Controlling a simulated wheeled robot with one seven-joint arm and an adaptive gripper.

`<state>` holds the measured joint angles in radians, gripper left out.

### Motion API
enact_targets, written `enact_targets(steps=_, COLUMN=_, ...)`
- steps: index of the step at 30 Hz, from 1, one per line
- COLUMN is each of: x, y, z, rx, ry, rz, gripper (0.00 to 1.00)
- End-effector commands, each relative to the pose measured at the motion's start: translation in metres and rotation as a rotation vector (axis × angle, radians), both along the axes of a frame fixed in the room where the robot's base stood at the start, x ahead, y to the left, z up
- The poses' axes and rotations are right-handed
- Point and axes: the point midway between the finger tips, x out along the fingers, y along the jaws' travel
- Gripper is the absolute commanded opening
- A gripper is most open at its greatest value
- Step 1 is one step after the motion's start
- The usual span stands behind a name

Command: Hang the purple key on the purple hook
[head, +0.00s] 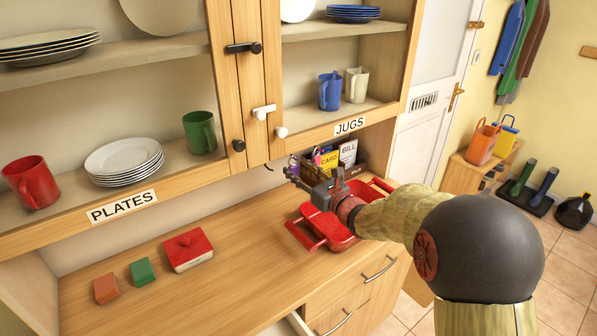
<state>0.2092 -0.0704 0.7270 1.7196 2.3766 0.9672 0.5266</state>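My gripper (295,175) is at the end of my arm, under the wall cupboard and above the counter. It points left and is small and dark, so I cannot tell whether its fingers are open or shut. A small purple-pink thing (293,160) shows right by the fingertips. It may be the purple key, but I cannot tell whether it is held or hangs behind the gripper. A thin dark hook (267,167) hangs below the cupboard's underside, left of the gripper. I cannot make out a purple hook.
A red tray (304,237) with handles lies on the counter (220,290) below my gripper. A red box (187,250), a green block (142,271) and an orange block (106,288) sit at left. Mid-counter is clear.

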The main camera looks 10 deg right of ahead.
Motion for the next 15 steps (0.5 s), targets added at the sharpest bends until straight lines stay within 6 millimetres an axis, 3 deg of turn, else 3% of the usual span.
enact_targets(steps=3, x=0.0000, y=0.0000, z=-0.0001, rx=0.000, ry=0.000, rz=0.000, gripper=0.47)
enact_targets(steps=15, x=-0.0062, y=-0.0035, z=0.0007, rx=0.000, ry=-0.001, rz=-0.002, gripper=0.47)
